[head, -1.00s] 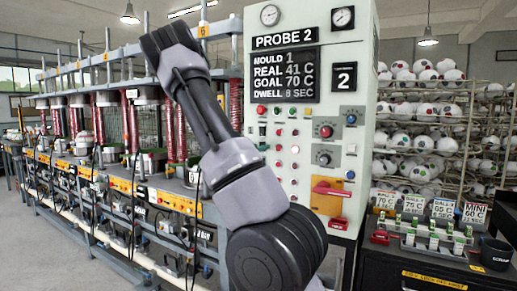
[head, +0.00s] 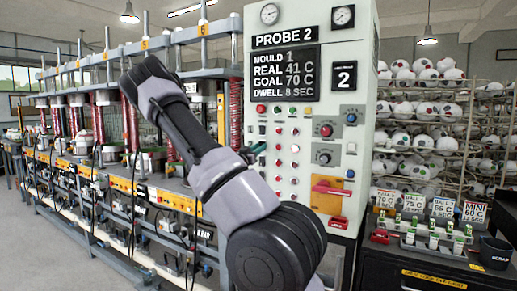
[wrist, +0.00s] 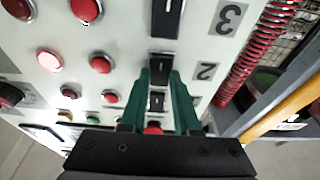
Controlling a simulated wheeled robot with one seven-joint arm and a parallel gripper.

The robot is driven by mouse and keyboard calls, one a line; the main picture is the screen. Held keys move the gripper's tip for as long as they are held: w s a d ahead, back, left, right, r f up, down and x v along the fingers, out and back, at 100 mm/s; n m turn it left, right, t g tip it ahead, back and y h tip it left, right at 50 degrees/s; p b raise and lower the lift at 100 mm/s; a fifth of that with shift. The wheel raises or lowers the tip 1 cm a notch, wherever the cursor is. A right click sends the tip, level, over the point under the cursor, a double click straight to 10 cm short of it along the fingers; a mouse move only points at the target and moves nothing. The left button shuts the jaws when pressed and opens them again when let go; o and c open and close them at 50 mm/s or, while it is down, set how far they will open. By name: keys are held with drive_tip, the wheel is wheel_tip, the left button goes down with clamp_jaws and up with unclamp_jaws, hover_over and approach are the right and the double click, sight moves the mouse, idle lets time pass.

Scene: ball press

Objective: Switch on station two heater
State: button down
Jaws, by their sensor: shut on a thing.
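The tall pale control cabinet (head: 362,120) stands in the middle of the head view, with rows of buttons and black switches on its face. In the wrist view a black rocker switch (wrist: 163,60) sits beside the label "2". The green fingers of my gripper (wrist: 161,76) are closed on this switch, and their tips partly cover it. In the head view my gripper (head: 257,149) is at the left edge of the panel, mostly hidden by my arm. The display board (head: 286,74) reads PROBE 2, mould 1, real 41 C, goal 70 C, dwell 8 sec.
In the wrist view another black switch (wrist: 167,18) sits by the label "3", and a third (wrist: 156,101) lies between my fingers. Red buttons (wrist: 101,64) are close by. The press row (head: 120,180) stands left; a red-handled lever (head: 331,190) is lower on the cabinet.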

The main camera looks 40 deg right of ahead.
drive_tip(key=c, duration=0.6)
unclamp_jaws()
drive_tip(key=shift+c, duration=0.2)
drive_tip(key=shift+a, duration=0.15)
drive_tip(key=v, duration=1)
drive_tip(key=shift+a+f, duration=0.15)
drive_tip(key=shift+a, duration=0.1)
drive_tip(key=shift+s+f, duration=0.1)
